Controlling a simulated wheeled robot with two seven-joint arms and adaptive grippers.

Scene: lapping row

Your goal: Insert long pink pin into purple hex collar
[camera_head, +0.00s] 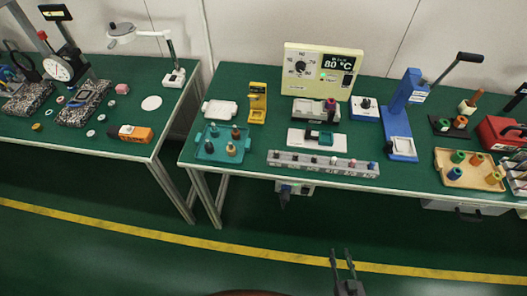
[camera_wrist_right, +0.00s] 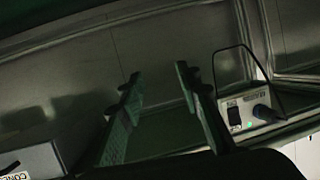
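My right gripper (camera_head: 341,253) is low in front of the bench in the head view, over the floor, apart from every object. Its two fingers are spread with nothing between them; they also show open and empty in the right wrist view (camera_wrist_right: 157,85). A grey rail (camera_head: 300,164) along the bench's front edge holds several small pieces; one near its right end looks pinkish, but is too small to identify surely as the long pink pin. A small reddish-purple piece (camera_head: 331,104) sits at the heater; I cannot tell whether it is the purple hex collar. My left gripper is not in view.
The green bench (camera_head: 240,174) carries a teal tray (camera_head: 205,153), a temperature controller (camera_head: 321,70), a blue press (camera_head: 401,145) and a tan tray (camera_head: 449,177) with coloured pieces. A power box (camera_wrist_right: 240,112) hangs under the bench. A floor gap separates the left bench.

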